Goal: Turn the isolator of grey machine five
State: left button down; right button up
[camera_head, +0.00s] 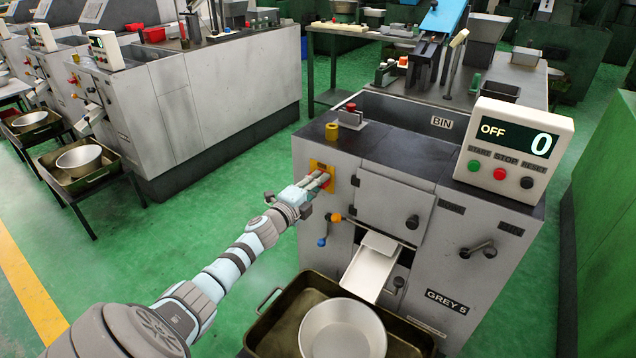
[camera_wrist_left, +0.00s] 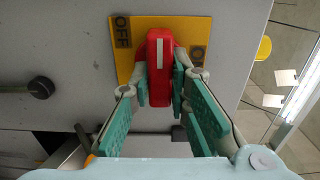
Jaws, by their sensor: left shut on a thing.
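The isolator of the machine labelled GREY 5 is a red handle on a yellow plate (camera_head: 322,167) at the left of its front. In the left wrist view the red handle (camera_wrist_left: 159,62), with a white stripe, runs up and down the picture on the plate (camera_wrist_left: 124,68), between OFF at the left and a partly covered ON label at the right. My left gripper (camera_head: 318,182) is at the isolator, its fingers (camera_wrist_left: 160,90) shut on both sides of the handle. In the head view the gripper hides the handle. My right gripper is not in view.
The display panel (camera_head: 516,140) on top reads OFF and 0, with green, red and black buttons. An orange-and-blue lever (camera_head: 326,229) and a chute (camera_head: 370,268) are below the isolator. A tray (camera_head: 265,325) holding a bowl (camera_head: 342,330) stands in front.

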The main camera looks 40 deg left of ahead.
pick_arm(q)
jog(key=shift+f, duration=0.1)
dwell(0.3)
jog(key=c, duration=1.5)
grip_release()
